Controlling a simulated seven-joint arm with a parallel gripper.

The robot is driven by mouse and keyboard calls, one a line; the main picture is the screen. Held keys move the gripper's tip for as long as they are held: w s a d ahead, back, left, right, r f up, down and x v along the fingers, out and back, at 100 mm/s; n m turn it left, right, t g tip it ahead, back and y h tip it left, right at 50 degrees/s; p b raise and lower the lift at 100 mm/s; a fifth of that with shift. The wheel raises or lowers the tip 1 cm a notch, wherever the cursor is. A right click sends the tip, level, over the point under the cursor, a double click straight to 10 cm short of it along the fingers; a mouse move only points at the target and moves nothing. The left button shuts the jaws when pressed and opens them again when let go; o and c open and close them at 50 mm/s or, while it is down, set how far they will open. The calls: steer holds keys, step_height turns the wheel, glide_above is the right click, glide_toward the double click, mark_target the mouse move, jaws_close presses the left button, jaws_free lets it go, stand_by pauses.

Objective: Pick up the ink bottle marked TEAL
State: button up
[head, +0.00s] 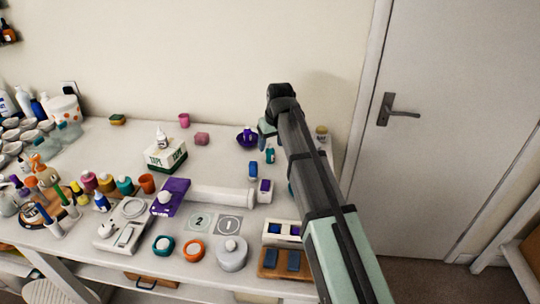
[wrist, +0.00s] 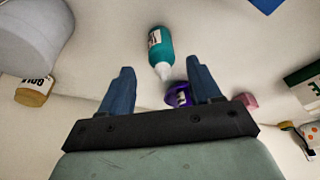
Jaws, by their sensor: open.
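A teal bottle (wrist: 160,45) with a white nozzle and a small pale label lies in the wrist view ahead of my fingers, in line with the gap between them; its label is too small to read. In the head view the teal bottle (head: 270,156) stands on the table just below my gripper (head: 268,131). In the wrist view my gripper (wrist: 160,66) is open, its two blue fingers apart and nothing held between them. The bottle's nozzle points toward the gap.
A blue block (head: 253,170) is near the teal bottle. A gold-capped bottle (wrist: 35,91) and a large pale cylinder (wrist: 28,32) are left in the wrist view. A pink cube (head: 202,139) stands farther left.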

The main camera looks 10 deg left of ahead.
mark_target(270, 145)
steer(key=shift+s+x, duration=0.1)
steer(key=shift+x, duration=1)
steer(key=shift+s+x, duration=0.15)
steer(key=shift+x, duration=0.95)
steer(key=shift+c, duration=0.4)
steer(key=c, duration=1)
steer(key=shift+r, duration=0.1)
